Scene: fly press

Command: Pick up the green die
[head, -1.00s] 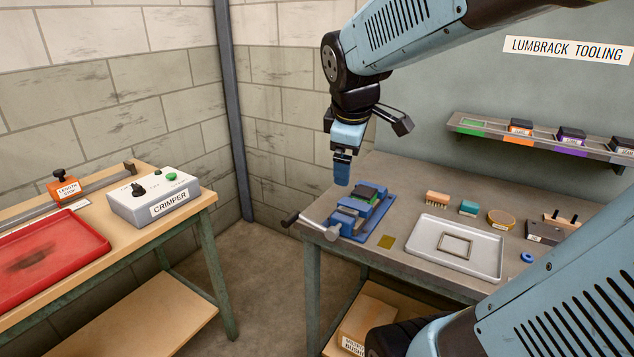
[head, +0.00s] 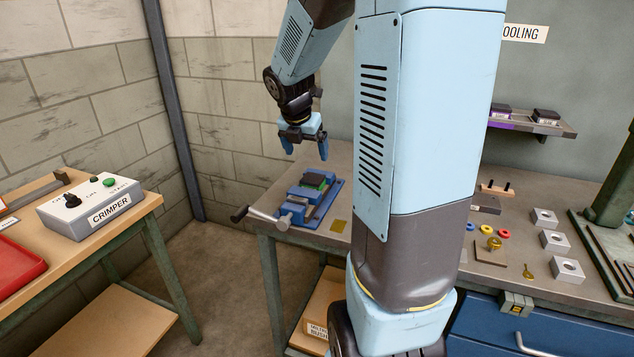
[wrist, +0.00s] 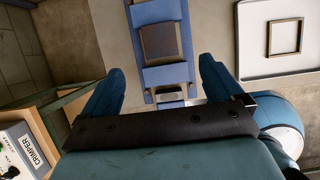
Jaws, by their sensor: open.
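My gripper (head: 305,148) is open and empty above the vise, apart from the die. In the wrist view the two blue fingers of my gripper (wrist: 160,82) are spread wide, pointing toward the vise (wrist: 158,75). A dark brown square shows between the vise's blue parts there; I cannot tell if it is the die, as no green shows.
The vise handle (head: 258,214) sticks out past the bench's left edge. A small yellowish plate (head: 338,226) lies right of the vise. My arm hides the bench's middle. The crimper (head: 98,202) stands on the left table, across a floor gap.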

